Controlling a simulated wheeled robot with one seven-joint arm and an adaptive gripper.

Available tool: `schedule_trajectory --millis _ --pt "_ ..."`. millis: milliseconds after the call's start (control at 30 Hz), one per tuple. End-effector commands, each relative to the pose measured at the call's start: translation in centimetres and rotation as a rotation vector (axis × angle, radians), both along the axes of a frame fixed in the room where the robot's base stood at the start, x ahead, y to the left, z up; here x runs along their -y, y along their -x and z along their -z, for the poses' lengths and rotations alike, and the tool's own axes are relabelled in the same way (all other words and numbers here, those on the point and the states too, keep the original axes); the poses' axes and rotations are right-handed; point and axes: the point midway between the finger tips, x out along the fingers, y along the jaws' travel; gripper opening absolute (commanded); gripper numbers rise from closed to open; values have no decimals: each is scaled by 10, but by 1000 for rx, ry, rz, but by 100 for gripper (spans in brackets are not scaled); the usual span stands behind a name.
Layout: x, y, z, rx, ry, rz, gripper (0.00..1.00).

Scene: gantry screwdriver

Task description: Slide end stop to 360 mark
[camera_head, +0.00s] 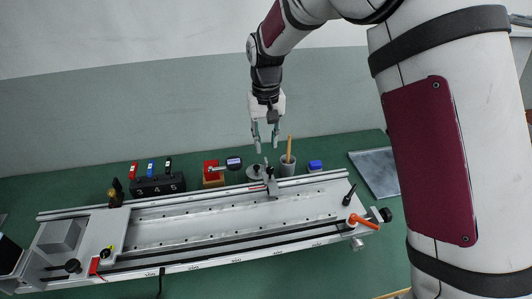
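A long pale metal fixture (190,229) with rails lies across the green table. A small grey block with an upright post (271,184) sits on its back rail, right of the middle, and looks like the end stop. A small red mark shows on the rail just left of it. Number labels along the front edge are too small to read, so I cannot tell which is 360. My gripper (266,148) hangs fingers down above the back rail, near the block. Its fingers are apart with nothing between them, and it appears clear of the block.
Behind the rail stand a grey cup (287,166) with a wooden stick, a dial gauge (234,163), a red block (211,173) and a black numbered box (157,185). An orange-handled lever (363,222) is at the fixture's right end. A grey plate (376,172) lies behind it.

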Motion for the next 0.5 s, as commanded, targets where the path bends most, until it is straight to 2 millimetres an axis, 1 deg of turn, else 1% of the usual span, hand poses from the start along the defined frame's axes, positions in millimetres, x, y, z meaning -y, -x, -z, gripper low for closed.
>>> schedule_trajectory --millis 33,200,333,500 --pt "0 -1 -11 4 -2 0 27" --pt "0 0 -36 2 0 0 27" --pt "0 0 -46 -1 0 0 27" --pt "0 0 -49 -1 0 -1 27"
